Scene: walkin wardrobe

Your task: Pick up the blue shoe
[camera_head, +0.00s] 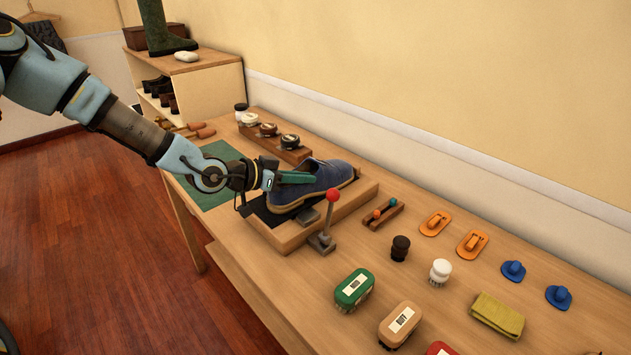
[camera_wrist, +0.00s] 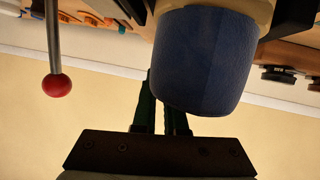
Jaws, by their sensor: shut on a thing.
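The blue shoe (camera_head: 318,184) sits in a shallow wooden tray (camera_head: 290,238) on the table, with its toe toward the back right. It also shows in the wrist view as a rounded blue heel (camera_wrist: 204,62). My gripper (camera_head: 296,178) reaches in from the left, at the heel end of the shoe, and its green fingers are closed at the shoe's upper edge. In the wrist view my gripper (camera_wrist: 165,110) has its two fingers close together beside the heel. The exact contact is partly hidden.
A lever with a red knob (camera_head: 332,196) stands right in front of the tray; the knob also shows in the wrist view (camera_wrist: 56,85). A rack of round tins (camera_head: 275,140) is behind the tray. Brushes (camera_head: 354,290), orange holders (camera_head: 435,223) and a folded cloth (camera_head: 497,314) lie to the right.

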